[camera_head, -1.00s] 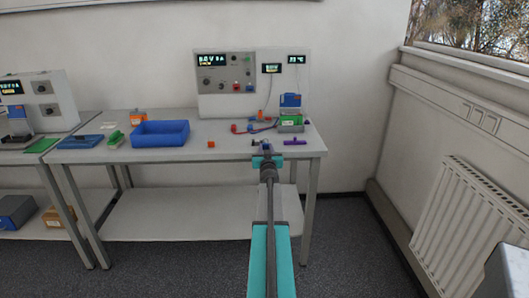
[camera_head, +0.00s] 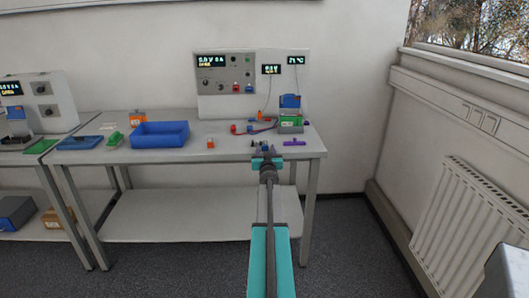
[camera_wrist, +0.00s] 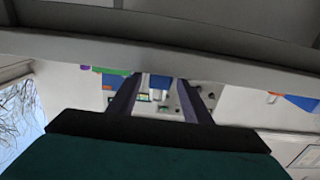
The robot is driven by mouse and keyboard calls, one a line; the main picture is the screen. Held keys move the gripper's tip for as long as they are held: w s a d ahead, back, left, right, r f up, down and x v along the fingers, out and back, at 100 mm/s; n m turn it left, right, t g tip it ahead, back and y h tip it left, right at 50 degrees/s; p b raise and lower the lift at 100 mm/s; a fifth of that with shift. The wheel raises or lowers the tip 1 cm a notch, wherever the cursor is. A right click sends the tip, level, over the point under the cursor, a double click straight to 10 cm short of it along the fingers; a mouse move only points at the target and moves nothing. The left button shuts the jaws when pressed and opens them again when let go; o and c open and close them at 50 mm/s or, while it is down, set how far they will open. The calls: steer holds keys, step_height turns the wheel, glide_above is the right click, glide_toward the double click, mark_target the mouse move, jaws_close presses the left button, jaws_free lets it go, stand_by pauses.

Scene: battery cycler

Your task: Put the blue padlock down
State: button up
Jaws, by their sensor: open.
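My gripper (camera_head: 266,157) is open at the front edge of the right-hand bench. In the wrist view its two dark fingers (camera_wrist: 157,98) stand apart, with no held object visible between them. A small dark blue thing (camera_head: 257,144), probably the blue padlock, shows on the bench just beyond the fingertips in the head view. It is too small to make out its shape, and my gripper partly hides that spot. I cannot pick out the padlock in the wrist view.
A purple piece (camera_head: 294,142) lies to the right of my gripper and an orange piece (camera_head: 210,142) to the left. Behind are a green-and-white box (camera_head: 291,124) and the cycler (camera_head: 226,75). A blue bin (camera_head: 160,134) stands left. The bench edge is close below my gripper.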

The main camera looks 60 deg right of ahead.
steer(key=shift+r, duration=0.2)
steer(key=v, duration=1.2)
steer(key=shift+b, duration=0.35)
steer(key=shift+f, duration=0.1)
stand_by(0.5)
